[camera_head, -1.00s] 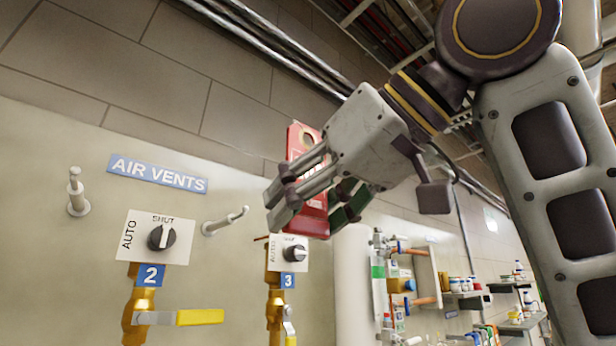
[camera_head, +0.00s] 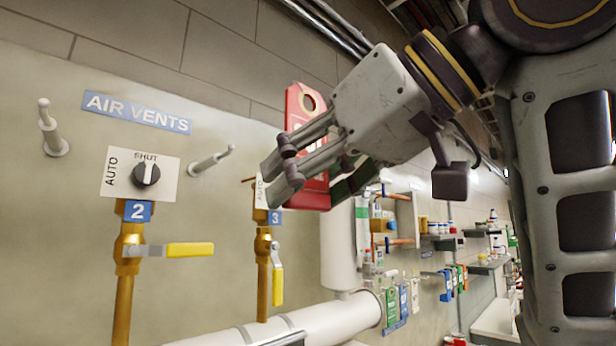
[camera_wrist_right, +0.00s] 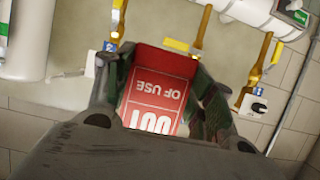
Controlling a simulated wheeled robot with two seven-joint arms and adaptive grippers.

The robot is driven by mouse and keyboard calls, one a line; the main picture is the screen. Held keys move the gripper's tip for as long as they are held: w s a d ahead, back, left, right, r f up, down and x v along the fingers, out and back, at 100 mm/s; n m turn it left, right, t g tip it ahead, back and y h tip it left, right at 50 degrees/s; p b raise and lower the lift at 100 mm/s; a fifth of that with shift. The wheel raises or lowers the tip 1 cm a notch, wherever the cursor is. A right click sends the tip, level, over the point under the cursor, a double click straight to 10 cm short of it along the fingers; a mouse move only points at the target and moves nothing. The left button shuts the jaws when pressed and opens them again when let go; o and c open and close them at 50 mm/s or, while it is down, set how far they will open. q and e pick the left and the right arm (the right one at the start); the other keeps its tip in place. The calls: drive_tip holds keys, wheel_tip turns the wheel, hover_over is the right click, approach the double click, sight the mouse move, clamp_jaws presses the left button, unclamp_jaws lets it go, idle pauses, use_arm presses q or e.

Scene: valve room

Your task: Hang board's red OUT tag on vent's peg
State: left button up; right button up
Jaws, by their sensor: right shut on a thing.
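The red tag (camera_head: 303,106) is held in my right gripper (camera_head: 308,182), upright in the head view with its holed end up and clear of the fingers. In the right wrist view the tag (camera_wrist_right: 160,85) shows white "OUT OF USE" lettering between the two fingers. Two pale pegs stick out of the wall: one (camera_head: 50,128) left of the vent 2 dial (camera_head: 146,174), one (camera_head: 212,160) between that dial and the vent 3 panel (camera_head: 260,190). The tag is right of both pegs and apart from them. My left gripper is out of view.
A blue AIR VENTS sign (camera_head: 137,112) is on the wall above the dials. Brass pipes with yellow-handled valves (camera_head: 188,249) run below. A thick white pipe (camera_head: 330,318) crosses the bottom. Hanging tags (camera_head: 398,300) and shelves are at the right.

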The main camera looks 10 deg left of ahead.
drive_tip(key=shift+a, duration=0.1)
drive_tip(key=w+a+p, duration=0.1)
drive_tip(key=w+a, duration=0.4)
drive_tip(key=a, duration=0.1)
drive_tip(key=shift+p, duration=0.4)
drive_tip(key=shift+s, duration=0.15)
idle(0.7)
